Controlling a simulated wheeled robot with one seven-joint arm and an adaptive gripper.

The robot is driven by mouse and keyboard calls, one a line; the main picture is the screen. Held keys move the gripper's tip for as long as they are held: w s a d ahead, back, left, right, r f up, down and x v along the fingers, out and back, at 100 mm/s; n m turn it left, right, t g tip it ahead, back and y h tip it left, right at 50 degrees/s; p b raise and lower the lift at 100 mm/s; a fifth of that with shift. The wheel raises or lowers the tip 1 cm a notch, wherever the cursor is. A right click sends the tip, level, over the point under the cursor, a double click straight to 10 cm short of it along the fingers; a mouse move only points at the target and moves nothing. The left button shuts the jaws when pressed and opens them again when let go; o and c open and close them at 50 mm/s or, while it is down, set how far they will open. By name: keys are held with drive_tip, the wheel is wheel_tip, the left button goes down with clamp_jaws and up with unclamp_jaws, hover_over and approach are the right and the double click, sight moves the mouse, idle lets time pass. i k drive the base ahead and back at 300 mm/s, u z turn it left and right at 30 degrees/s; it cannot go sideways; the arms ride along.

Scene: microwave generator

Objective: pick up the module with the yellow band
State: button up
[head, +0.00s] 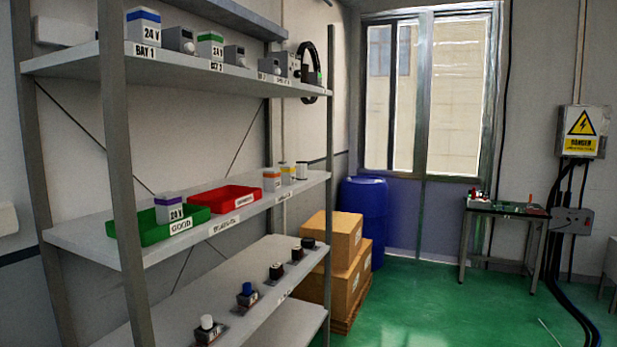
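The module with the yellow band (287,175) is a small, pale upright block near the right end of the middle shelf (85,238). It stands between a module with an orange band (271,181) on its left and a plain whitish module (301,171) on its right. It is small in the head view, and its lower part is hard to make out. My gripper cannot be made out in this view.
A green tray (153,236) holding a purple-banded module (169,209) and a red tray (232,191) stand farther left. Shelf posts (330,130) rise in front. Boxes (335,232) and a blue barrel (364,205) stand beyond; the green floor (420,300) at right looks clear.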

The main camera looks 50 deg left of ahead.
sight(288, 172)
drive_tip(key=i, duration=1.45)
drive_tip(key=u, duration=0.95)
drive_tip(key=i, duration=1.05)
drive_tip(key=u, duration=1.05)
